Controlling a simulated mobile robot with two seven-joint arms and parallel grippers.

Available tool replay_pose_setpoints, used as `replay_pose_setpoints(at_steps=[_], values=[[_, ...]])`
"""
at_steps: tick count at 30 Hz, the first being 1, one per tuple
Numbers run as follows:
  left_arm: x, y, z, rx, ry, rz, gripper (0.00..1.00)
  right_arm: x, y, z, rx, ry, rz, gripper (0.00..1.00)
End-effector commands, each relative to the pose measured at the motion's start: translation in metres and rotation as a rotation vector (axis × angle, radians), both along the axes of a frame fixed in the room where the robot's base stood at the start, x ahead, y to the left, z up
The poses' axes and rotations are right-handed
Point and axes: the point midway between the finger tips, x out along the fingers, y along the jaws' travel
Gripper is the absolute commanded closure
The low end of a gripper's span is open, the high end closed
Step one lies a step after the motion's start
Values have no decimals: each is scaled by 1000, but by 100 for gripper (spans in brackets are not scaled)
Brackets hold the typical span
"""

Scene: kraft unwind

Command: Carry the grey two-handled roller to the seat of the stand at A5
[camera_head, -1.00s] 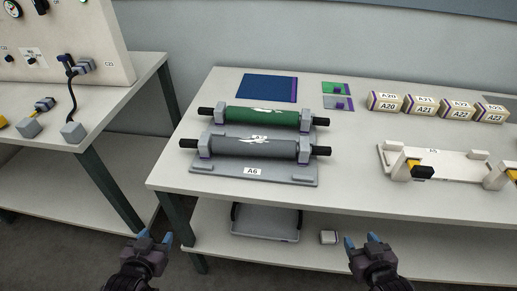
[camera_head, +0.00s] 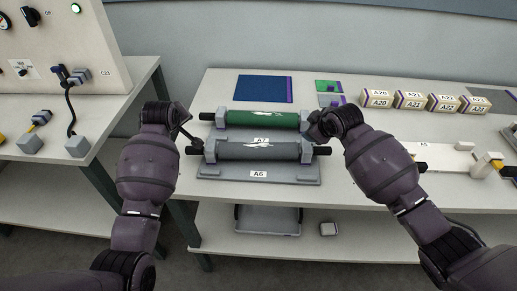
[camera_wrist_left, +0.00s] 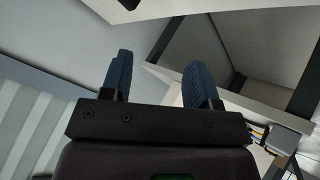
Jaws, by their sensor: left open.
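The grey roller (camera_head: 258,152) lies across the A6 stand (camera_head: 258,181), in front of a green roller (camera_head: 262,119). Its black handles stick out left and right. My left gripper (camera_head: 184,130) is by the rollers' left ends; its fingers are mostly hidden in the head view. In the left wrist view the left gripper (camera_wrist_left: 160,75) is open, with nothing between its blue fingers. My right gripper (camera_head: 316,127) is by the right ends, its fingers hidden by my wrist. The white A5 stand (camera_head: 445,158) is at the right, partly behind my right arm.
A blue mat (camera_head: 263,88) and labelled boxes, including A20 (camera_head: 376,99), lie at the back of the table. A side table with a control panel (camera_head: 60,40) stands at the left.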

Motion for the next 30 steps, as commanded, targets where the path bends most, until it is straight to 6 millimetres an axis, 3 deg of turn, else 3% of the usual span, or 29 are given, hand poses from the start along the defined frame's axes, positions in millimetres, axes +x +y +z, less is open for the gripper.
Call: replay_pose_setpoints(at_steps=[8, 11, 15, 21, 30], values=[[8, -25, 22, -275, 387, 356, 45, 17, -23, 31, -293, 312, 233, 45], [-1, -32, 23, -334, 515, 502, 45, 12, -32, 36, -364, 423, 326, 45], [-19, -33, 14, -375, 635, 683, 45, -4, -42, 28, -416, 535, 442, 45], [-34, -32, 6, -395, 713, 830, 45, -17, -48, 22, -445, 612, 538, 45], [-36, -32, 6, -396, 720, 847, 45, -18, -48, 22, -448, 620, 549, 45]])
